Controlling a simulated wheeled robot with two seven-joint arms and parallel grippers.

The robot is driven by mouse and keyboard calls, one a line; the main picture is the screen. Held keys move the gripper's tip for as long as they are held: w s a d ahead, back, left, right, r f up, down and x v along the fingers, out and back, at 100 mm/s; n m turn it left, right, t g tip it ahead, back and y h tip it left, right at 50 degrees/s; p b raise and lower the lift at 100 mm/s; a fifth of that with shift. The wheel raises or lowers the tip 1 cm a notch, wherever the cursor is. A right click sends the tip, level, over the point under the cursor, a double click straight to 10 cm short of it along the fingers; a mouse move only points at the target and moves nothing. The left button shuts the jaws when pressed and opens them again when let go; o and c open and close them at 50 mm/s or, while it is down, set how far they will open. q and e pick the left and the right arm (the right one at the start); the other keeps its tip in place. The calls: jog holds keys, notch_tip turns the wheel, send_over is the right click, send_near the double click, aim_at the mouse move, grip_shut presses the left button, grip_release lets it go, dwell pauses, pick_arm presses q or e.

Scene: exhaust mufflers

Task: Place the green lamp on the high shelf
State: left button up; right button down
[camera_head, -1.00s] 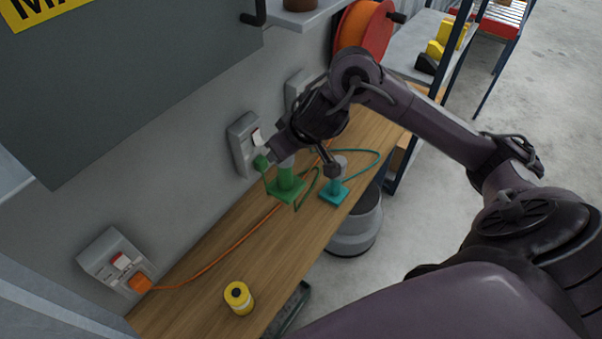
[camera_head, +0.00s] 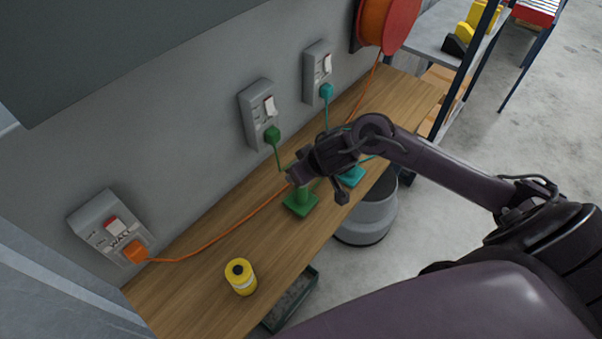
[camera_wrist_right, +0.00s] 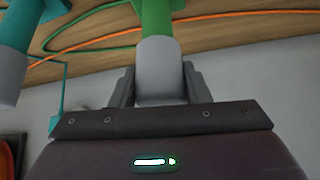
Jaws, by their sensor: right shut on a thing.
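The green lamp (camera_head: 300,204) stands upright on the wooden bench, its square green base and part of its stem showing in the head view. My right gripper (camera_head: 303,173) is shut on its upper part and hides its top there. In the right wrist view the lamp's grey head (camera_wrist_right: 163,72) sits between the two fingers of the gripper (camera_wrist_right: 160,88). A green cord runs from the lamp to a green plug (camera_head: 272,133) in the middle wall socket. My left gripper is not in view.
A teal lamp (camera_head: 352,176) stands close behind, partly hidden by my right arm. An orange cord (camera_head: 220,238) runs along the bench to an orange plug. A shelf unit (camera_head: 448,50) stands at the back right.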

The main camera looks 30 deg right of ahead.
jog(key=c, duration=1.2)
grip_release()
jog(key=shift+f, duration=0.3)
jog(key=shift+c, duration=0.2)
jog(key=o, duration=0.4)
jog(key=shift+o, duration=0.2)
jog(key=shift+r, duration=0.1)
